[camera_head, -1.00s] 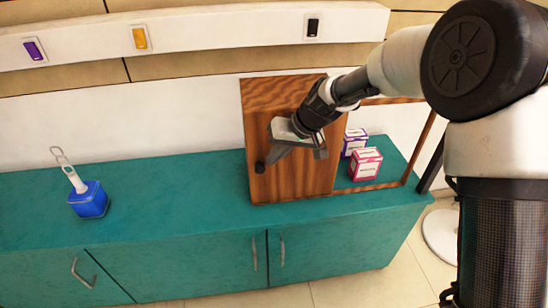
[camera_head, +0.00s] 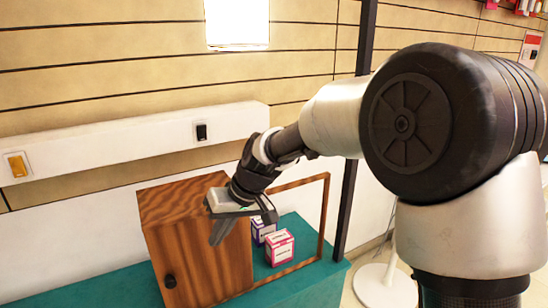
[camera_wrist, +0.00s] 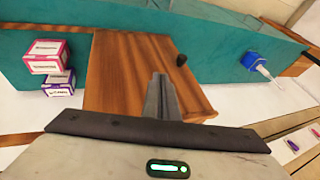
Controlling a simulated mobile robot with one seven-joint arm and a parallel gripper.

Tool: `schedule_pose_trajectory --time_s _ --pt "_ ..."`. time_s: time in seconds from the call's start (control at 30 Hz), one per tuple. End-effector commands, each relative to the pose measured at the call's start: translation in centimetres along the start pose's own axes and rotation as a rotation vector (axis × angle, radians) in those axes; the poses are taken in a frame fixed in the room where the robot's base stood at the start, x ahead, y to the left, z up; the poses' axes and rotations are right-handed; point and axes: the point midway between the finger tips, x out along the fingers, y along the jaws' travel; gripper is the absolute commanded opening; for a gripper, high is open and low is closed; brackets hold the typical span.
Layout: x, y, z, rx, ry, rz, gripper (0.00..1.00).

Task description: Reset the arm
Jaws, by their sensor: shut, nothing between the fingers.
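My gripper (camera_head: 217,238) is in front of the upper right part of the wooden cabinet door in the head view. Its fingers are together with nothing between them. In the wrist view the shut fingers (camera_wrist: 161,80) overlap the wooden panel, and I cannot tell how far apart they are from it. My arm (camera_head: 330,120) reaches in from the right, bent at a large dark joint.
The wooden cabinet (camera_head: 175,215) with a dark knob (camera_head: 170,281) stands on a teal counter (camera_head: 315,275). A pink box (camera_head: 280,248) and a purple box (camera_head: 262,229) sit in its open right side. A blue holder with a white-handled tool (camera_wrist: 253,60) stands further along the counter.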

Motion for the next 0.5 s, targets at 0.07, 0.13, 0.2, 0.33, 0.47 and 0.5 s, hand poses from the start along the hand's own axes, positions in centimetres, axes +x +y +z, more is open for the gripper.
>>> schedule_pose_trajectory --time_s 0.07,0.13,0.2,0.33,0.47,0.5 --pt "-3.9 1.4 1.5 0.022 0.018 0.071 0.0" --pt "-7.6 2.7 3.8 0.056 0.029 0.142 0.0" --pt "-11.2 4.0 6.5 0.101 0.044 0.214 0.0" --pt "-16.9 5.8 12.1 0.198 0.08 0.337 0.0" --pt "-20.8 6.8 17.5 0.291 0.117 0.428 0.0" --pt "-21.5 7.0 18.9 0.316 0.127 0.448 0.0"
